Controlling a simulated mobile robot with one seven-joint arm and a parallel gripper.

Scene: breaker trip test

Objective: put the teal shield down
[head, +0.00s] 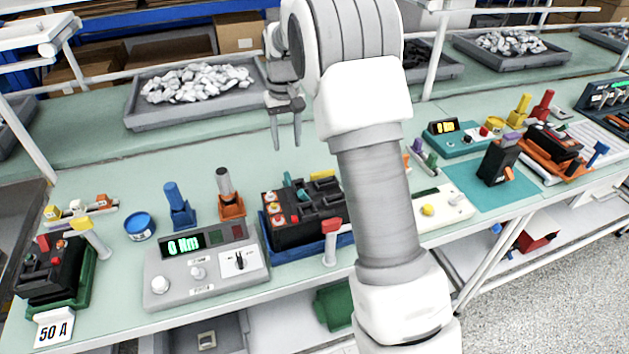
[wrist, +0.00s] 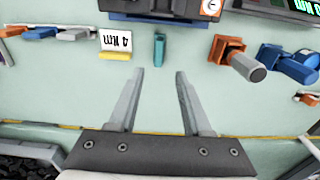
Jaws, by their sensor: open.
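The teal shield (wrist: 159,49) is a small narrow teal piece on the pale green bench top, just beyond my fingertips in the wrist view. It sits between a white "4 Nm" card (wrist: 116,41) and an orange holder (wrist: 227,50), with clear space on both sides. A small teal piece in the head view (head: 287,178), behind the black breaker, appears to be the same shield. My gripper (wrist: 160,72) is open with nothing between its fingers. In the head view my gripper (head: 287,147) hangs fingers down above the bench, behind the breaker.
A black breaker in a blue tray (head: 336,228) stands in front. A grey "0 Nm" meter (head: 207,268) and orange and blue tool holders are to its left. A grey bin of white parts (head: 185,113) stands behind. Bench around the shield is mostly clear.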

